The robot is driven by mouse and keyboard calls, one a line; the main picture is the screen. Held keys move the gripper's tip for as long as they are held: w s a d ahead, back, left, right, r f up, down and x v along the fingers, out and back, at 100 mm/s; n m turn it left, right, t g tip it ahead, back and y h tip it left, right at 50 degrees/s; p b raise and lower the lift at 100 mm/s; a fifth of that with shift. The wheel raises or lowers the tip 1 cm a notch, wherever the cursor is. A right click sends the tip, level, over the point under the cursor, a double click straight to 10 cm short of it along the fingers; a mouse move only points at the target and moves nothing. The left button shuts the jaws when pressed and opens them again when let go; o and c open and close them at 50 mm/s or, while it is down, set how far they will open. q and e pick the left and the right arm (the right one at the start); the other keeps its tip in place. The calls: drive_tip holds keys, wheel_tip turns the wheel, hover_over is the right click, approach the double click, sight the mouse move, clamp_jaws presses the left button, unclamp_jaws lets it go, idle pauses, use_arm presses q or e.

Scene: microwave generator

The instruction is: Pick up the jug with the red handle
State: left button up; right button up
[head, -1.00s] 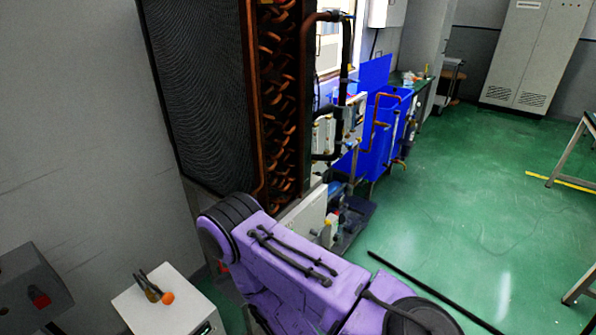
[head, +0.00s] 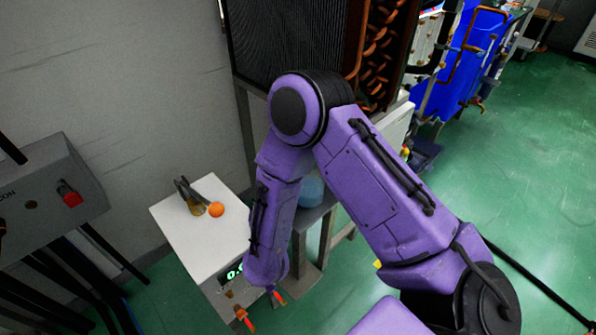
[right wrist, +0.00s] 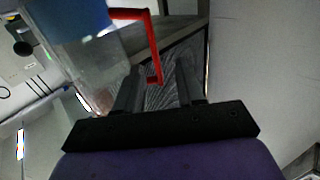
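The jug (right wrist: 95,62) shows in the right wrist view at upper left, close to the camera. It has a clear body, a blue part at the top of the picture and a red handle (right wrist: 153,45). My right gripper (right wrist: 158,68) is open. The lower end of the red handle appears between its two dark fingers; I see no grip on it. In the head view my purple right arm bends down beside the white box and its gripper is not clear. A pale blue round thing (head: 311,191) behind the arm may be the jug; I cannot tell. My left gripper is not in view.
A white box (head: 195,245) with a green display stands left of my arm, with an orange ball (head: 216,209) and dark-handled tools on top. A grey console (head: 55,190) is at left. The coil unit (head: 290,50) stands behind. Green floor is open at right.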

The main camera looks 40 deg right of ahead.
drive_tip(key=x, duration=0.8)
drive_tip(key=shift+d+r, duration=0.25)
drive_tip(key=shift+d, duration=0.05)
drive_tip(key=shift+s, duration=0.1)
clamp_jaws()
